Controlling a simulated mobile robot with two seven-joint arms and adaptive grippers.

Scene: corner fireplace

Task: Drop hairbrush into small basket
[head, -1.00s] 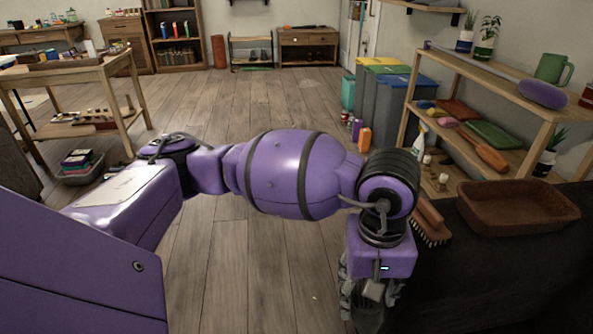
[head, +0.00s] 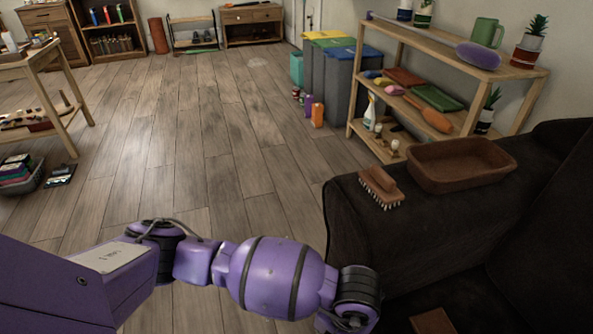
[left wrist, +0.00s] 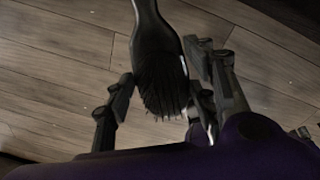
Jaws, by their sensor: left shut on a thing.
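The hairbrush (left wrist: 162,85) is dark with dense bristles. It shows in the left wrist view between the fingers of my left gripper (left wrist: 160,72), which is shut on it; its handle runs off the top edge. In the head view my left arm comes in low from the left, and its gripper is below the bottom edge. The small basket (head: 427,182) is brown, rectangular and open at the top. It rests on the arm of the dark sofa, right of my arm, and looks empty. My right gripper is in neither view.
A wooden brush with pale bristles (head: 379,187) lies on the sofa arm (head: 345,215), left of the basket. A wooden shelf (head: 425,52) with pots and tools stands behind the sofa. Bins (head: 345,85) stand further back. The wooden floor (head: 210,140) at centre-left is clear.

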